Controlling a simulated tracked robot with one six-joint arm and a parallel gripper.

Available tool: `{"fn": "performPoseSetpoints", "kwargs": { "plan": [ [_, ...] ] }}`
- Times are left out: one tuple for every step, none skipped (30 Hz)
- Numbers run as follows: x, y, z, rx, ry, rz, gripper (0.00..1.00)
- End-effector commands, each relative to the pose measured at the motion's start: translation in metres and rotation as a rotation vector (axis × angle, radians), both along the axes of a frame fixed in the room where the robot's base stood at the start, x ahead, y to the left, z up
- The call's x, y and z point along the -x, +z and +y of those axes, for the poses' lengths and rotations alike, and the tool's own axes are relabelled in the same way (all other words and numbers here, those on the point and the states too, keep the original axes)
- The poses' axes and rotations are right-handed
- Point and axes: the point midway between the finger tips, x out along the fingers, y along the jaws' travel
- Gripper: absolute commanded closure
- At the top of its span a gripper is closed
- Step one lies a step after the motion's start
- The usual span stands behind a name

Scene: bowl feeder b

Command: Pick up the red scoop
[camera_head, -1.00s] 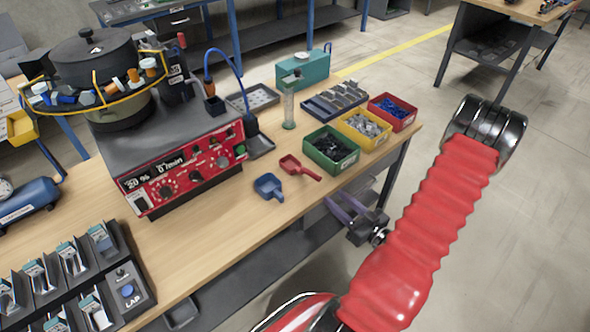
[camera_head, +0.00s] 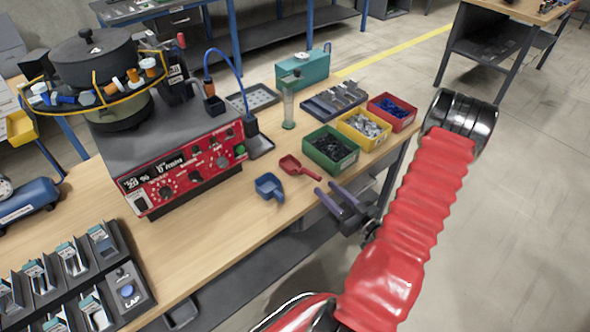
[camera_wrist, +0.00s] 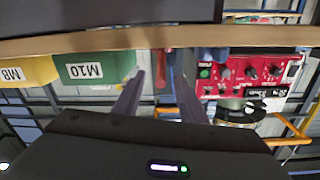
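The red scoop (camera_head: 295,166) lies on the wooden bench, its handle toward the front edge, between the blue scoop (camera_head: 268,187) and the green bin. My gripper (camera_head: 326,188) is open, with two purple fingers apart and nothing held. In the head view its fingertips are close to the end of the red scoop's handle, near the bench's front edge. They do not appear to touch it. In the wrist view, which looks upside down, the open gripper (camera_wrist: 160,75) has a narrow red piece, seemingly the scoop's handle, between its fingers.
A green bin (camera_head: 331,165), a yellow bin (camera_head: 362,141) and a red bin (camera_head: 392,124) stand right of the scoop. A red-fronted control box (camera_head: 180,175) stands to the left. The wooden bench top (camera_head: 220,238) is clear in front of the control box.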

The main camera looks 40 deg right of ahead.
Motion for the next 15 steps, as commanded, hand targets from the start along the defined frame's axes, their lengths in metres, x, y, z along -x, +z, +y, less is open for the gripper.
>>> {"fn": "performPoseSetpoints", "kwargs": {
  "plan": [
    [-0.006,0.0,0.001,0.001,0.002,0.0,0.62],
    [-0.009,0.0,0.001,0.001,0.003,-0.001,0.62],
    [-0.014,0.0,0.001,0.0,0.003,-0.001,0.62],
    [-0.017,0.0,0.001,0.0,0.002,0.0,0.62],
    [-0.02,0.0,0.001,0.0,0.003,-0.001,0.62],
    [-0.025,0.0,0.001,0.0,0.003,-0.001,0.62],
    [-0.028,0.0,0.0,0.001,0.003,-0.001,0.62],
    [-0.031,0.0,0.0,0.001,0.003,-0.001,0.62],
    [-0.035,0.0,0.0,0.001,0.003,-0.001,0.62],
    [-0.037,0.0,0.0,0.001,0.002,0.0,0.62],
    [-0.039,0.0,0.0,0.001,0.001,0.0,0.62],
    [-0.041,0.0,0.0,0.0,0.001,0.0,0.62],
    [-0.042,0.0,0.0,0.0,0.001,0.0,0.62],
    [-0.043,0.0,0.0,0.0,0.001,0.0,0.62],
    [-0.043,0.0,0.0,0.0,0.001,0.0,0.62]
  ]
}}
